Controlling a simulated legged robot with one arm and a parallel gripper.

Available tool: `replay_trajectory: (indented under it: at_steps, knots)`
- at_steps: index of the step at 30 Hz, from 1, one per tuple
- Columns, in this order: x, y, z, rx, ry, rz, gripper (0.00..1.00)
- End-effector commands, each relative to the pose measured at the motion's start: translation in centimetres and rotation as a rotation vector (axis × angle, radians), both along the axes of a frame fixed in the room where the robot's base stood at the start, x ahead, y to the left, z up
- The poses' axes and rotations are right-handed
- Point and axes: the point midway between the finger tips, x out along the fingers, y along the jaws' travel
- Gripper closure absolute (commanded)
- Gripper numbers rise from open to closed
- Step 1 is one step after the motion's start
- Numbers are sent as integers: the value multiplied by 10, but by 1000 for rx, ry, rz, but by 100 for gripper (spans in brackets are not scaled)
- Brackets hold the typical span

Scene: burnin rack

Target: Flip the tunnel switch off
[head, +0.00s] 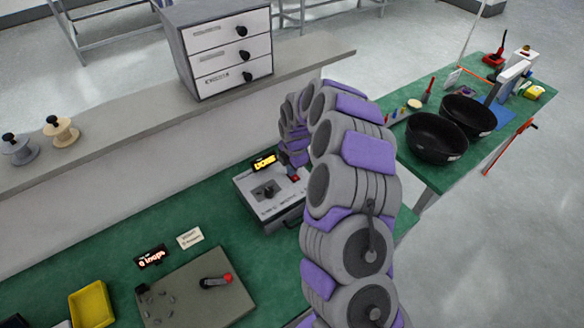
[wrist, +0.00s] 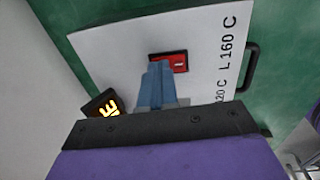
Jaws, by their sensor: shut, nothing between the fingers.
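The tunnel box (head: 262,205) is a pale grey case on the green bench in the head view, with a dark knob (head: 268,190) on top. Its red switch (head: 294,177) shows beside my arm there. In the wrist view the red rocker switch (wrist: 181,61) sits in the box's white top (wrist: 120,50). My gripper (wrist: 160,68) has its blue fingers shut and empty, with the tips at the left and lower part of the switch. I cannot tell whether they touch it. The rocker's position is partly hidden. In the head view my arm hides the gripper.
A lit display (head: 264,162) stands behind the box. A drawer cabinet (head: 222,45) stands on the shelf behind. Black bowls (head: 436,138) are on the right bench.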

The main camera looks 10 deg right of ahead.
Motion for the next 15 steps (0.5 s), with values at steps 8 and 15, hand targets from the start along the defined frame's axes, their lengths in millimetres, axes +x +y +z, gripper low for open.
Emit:
replay_trajectory:
  at_steps: [8, 15]
  knots:
    - [1, 0, -7, -16, 45, 0, 100]
    - [-5, -2, -9, -16, 51, -1, 100]
